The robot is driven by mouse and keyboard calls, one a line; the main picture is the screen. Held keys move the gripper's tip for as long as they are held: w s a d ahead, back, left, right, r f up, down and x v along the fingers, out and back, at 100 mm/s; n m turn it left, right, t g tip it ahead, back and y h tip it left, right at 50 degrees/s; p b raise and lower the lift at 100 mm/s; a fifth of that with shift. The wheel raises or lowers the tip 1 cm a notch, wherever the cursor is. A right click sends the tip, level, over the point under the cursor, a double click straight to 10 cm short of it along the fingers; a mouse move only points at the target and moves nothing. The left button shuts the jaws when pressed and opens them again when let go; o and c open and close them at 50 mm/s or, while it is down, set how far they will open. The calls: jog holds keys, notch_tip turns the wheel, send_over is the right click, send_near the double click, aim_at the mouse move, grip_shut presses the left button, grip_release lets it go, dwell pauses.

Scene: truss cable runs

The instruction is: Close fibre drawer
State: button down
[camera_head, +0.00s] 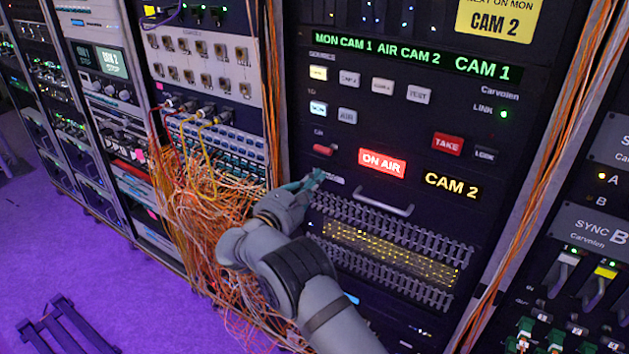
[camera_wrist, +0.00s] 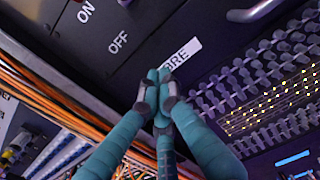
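The fibre drawer front (camera_head: 430,218) is a dark panel in the rack, with a grey bar handle (camera_head: 368,203) below the red ON AIR sign. In the wrist view the handle (camera_wrist: 254,10) shows at the top right. A white label (camera_wrist: 182,54) reads "BRE"; its left part is hidden by my fingertips. My gripper (camera_head: 312,181) is at the left end of the drawer front, left of the handle. In the wrist view its teal fingers (camera_wrist: 158,88) are drawn together with nothing visible between them. I cannot tell whether the tips touch the front, or how far the drawer stands out.
Orange cables (camera_head: 268,85) run down the rack post left of the drawer, with a tangled bundle (camera_head: 205,205) beyond. More cables (camera_head: 545,165) hang on the right. Cable combs with yellow lights (camera_head: 390,252) lie below the handle. A red switch (camera_head: 323,149) sits above my gripper.

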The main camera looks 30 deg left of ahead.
jog(key=shift+r, duration=0.1)
jog(key=s+b, duration=0.2)
jog(key=s, duration=1.2)
jog(key=shift+a, duration=0.4)
jog(key=w+p, duration=0.2)
jog(key=w, duration=1.1)
jog(key=shift+w+d+p, duration=0.25)
jog(key=shift+d+p, duration=0.05)
jog(key=shift+d, duration=0.15)
jog(key=shift+s, duration=0.1)
